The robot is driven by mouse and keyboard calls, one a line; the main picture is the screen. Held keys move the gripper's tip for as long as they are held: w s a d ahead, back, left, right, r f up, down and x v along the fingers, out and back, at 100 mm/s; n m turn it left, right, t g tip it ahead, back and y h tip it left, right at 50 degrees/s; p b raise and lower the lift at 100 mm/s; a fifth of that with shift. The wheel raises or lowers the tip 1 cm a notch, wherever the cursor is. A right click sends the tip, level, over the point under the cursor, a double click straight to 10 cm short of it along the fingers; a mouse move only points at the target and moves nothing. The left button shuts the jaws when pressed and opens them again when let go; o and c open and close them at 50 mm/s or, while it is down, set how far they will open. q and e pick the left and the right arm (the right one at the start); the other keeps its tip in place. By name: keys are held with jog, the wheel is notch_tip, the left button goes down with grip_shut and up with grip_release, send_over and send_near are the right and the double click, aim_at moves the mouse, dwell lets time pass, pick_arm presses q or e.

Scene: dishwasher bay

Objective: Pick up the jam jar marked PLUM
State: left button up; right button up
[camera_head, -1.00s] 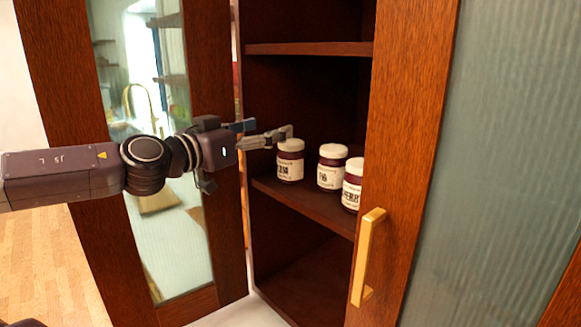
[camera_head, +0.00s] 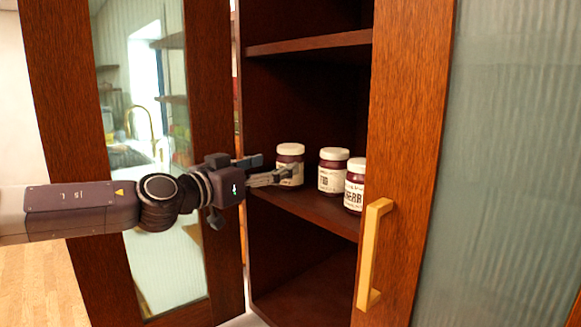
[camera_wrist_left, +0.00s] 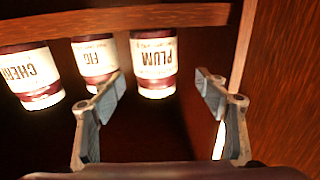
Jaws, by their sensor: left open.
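The jar marked PLUM (camera_wrist_left: 153,60) shows upside down in the left wrist view, its label facing me. In the head view it is the leftmost jar (camera_head: 290,152), dark with a white lid, upright on the middle shelf. My left gripper (camera_head: 292,173) is open and level in front of this jar, hiding part of its label. In the wrist view the jar lies in line with the gap between the open fingertips (camera_wrist_left: 161,85), nearer the left finger. I cannot tell whether the fingertips reach past its front. My right gripper is not in view.
The FIG jar (camera_head: 332,171) and a jar reading CHERR (camera_head: 354,188) stand to the right on the same shelf (camera_head: 318,211). A glass door (camera_head: 215,130) stands left of the opening. Another door with a brass handle (camera_head: 371,255) is at right. An upper shelf (camera_head: 310,43) is above.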

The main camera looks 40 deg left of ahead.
pick_arm(q)
jog(key=shift+w+p, duration=0.3)
jog(key=shift+w, duration=0.45)
jog(key=w+p, duration=0.3)
jog(key=shift+w+d+f, duration=0.2)
jog(key=shift+w+f, duration=0.1)
jog(key=shift+f, duration=0.1)
jog(key=shift+w+a+f, duration=0.1)
jog(key=shift+w+f, duration=0.05)
jog(key=shift+w, duration=0.4)
jog(key=shift+s, duration=0.1)
